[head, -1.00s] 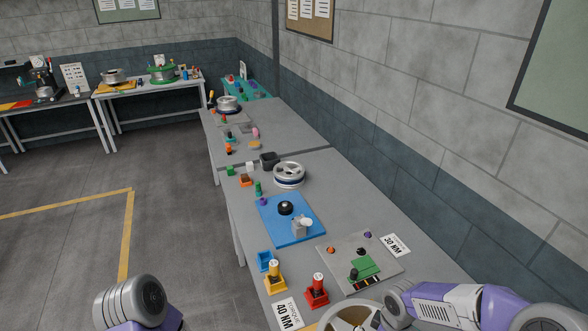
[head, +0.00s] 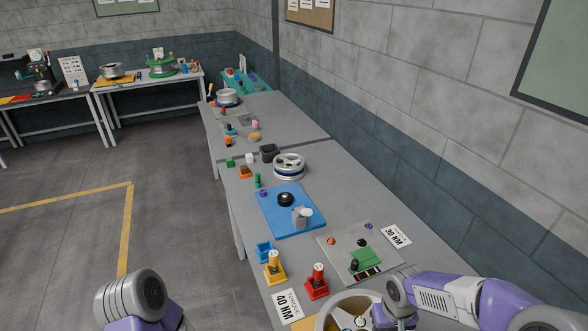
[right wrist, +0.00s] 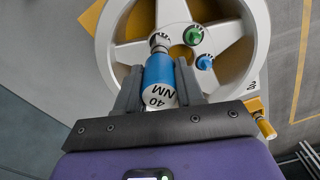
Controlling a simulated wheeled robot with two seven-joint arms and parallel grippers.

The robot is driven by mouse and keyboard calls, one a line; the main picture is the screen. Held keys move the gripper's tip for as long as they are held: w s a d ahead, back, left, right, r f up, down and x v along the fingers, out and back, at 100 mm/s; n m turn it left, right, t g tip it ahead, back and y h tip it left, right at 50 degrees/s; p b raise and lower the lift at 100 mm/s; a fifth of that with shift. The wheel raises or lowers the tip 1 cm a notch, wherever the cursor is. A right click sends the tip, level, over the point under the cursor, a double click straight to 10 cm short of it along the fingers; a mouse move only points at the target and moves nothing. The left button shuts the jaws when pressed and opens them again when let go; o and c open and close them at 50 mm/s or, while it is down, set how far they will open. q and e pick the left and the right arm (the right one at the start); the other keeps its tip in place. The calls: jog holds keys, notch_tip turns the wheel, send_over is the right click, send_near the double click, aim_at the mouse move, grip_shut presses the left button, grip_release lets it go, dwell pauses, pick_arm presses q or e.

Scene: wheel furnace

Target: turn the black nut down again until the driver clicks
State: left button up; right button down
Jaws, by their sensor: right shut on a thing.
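My right gripper (right wrist: 158,88) is shut on a blue driver (right wrist: 159,70) whose end cap reads 40 NM. The driver's metal socket (right wrist: 159,41) points at the hub area of a pale spoked wheel (right wrist: 247,55). A green nut (right wrist: 193,36) and a blue nut (right wrist: 204,62) show beside the socket. I cannot see the black nut; the socket may cover it. In the head view the wheel (head: 326,312) shows at the bottom edge, partly behind my right arm. My left gripper is out of view; only a left arm link shows.
A yellow stand (head: 275,276) and a red stand (head: 316,291) are just beyond the wheel, near a 40 NM card (head: 287,307). A grey mat (head: 335,243) with small parts and a blue mat (head: 272,213) lie further back. The wall runs along the right.

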jog(key=c, duration=0.6)
grip_release()
jog(key=shift+r, duration=0.1)
